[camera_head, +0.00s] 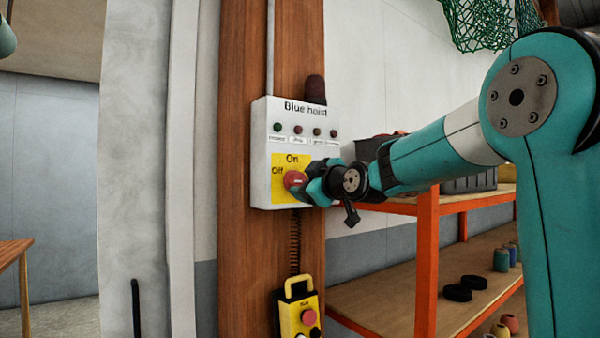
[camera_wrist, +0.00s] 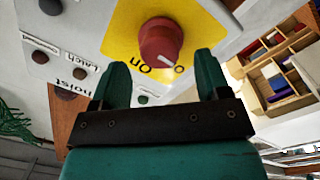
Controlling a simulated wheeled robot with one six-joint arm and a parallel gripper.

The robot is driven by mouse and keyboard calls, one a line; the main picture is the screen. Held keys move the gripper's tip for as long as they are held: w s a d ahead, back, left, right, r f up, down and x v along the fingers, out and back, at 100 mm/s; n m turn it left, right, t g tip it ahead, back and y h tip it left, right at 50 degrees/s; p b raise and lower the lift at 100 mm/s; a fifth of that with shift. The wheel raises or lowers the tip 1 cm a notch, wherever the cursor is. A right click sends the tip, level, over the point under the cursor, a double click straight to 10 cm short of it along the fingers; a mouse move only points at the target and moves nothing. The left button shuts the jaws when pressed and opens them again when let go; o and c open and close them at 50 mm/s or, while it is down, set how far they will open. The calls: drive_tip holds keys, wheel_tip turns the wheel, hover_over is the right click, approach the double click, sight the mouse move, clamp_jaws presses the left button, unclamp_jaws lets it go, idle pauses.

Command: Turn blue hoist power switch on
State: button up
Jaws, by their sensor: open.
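The blue hoist box (camera_head: 262,150) is a white panel on a wooden post, labelled "Blue hoist". Its red rotary knob (camera_head: 294,181) sits on a yellow plate (camera_head: 278,195) marked "On" above and "Off" at left. In the wrist view the knob (camera_wrist: 160,42) shows a pale line on its face, pointing to the lower right; the exact setting is hard to tell. My gripper (camera_head: 310,185) is open close to the knob's right side. In the wrist view its fingers (camera_wrist: 160,68) stand apart below the knob, which lies ahead between them, apparently apart from both.
A row of small round indicators (camera_head: 298,130) runs above the plate. A yellow pendant control (camera_head: 299,312) hangs below the box. An orange-framed shelf (camera_head: 428,250) stands behind my arm at right. A green net (camera_head: 478,24) hangs at upper right.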

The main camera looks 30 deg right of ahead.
sight(301, 181)
drive_tip(key=shift+w+p, duration=0.5)
drive_tip(key=shift+w, duration=1.15)
drive_tip(key=c, duration=0.9)
